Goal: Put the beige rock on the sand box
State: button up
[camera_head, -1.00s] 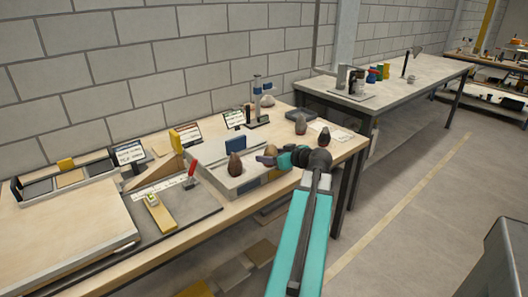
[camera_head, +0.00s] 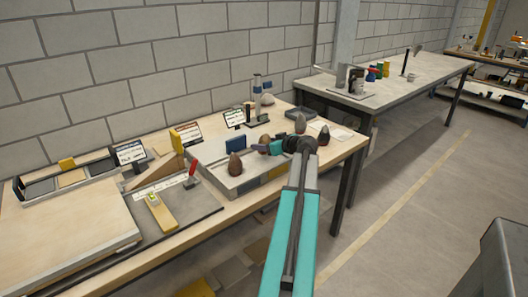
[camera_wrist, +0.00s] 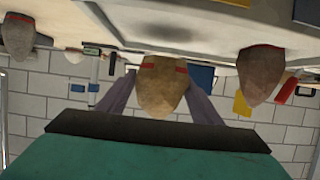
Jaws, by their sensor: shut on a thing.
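The beige rock (camera_head: 265,139) is between the fingers of my gripper (camera_head: 262,148), largely hidden by them in the head view. In the wrist view the beige rock (camera_wrist: 162,88) shows clearly, with my gripper (camera_wrist: 160,98) shut on it and a finger on each side. The sand box (camera_head: 250,183) is a pale, shallow tray on the near table. The gripper and rock appear over the back right part of it in the head view; I cannot tell whether the rock touches it.
A dark brown rock (camera_head: 235,166) stands on the sand box, left of my gripper, and also shows in the wrist view (camera_wrist: 260,72). Two more rocks (camera_head: 300,123) (camera_head: 324,135) stand at the table's right end. A blue block (camera_head: 236,143) is behind the brown rock.

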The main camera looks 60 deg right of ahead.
dwell(0.4)
jog(key=shift+f+p, duration=0.35)
jog(key=shift+f, duration=1.35)
jog(key=shift+f, duration=0.15)
jog(key=o, duration=1.4)
jog(key=shift+o, duration=0.2)
jog(key=b+v, duration=0.1)
jog(key=v, duration=1.1)
jog(key=shift+b, duration=0.35)
jog(key=shift+s, duration=0.1)
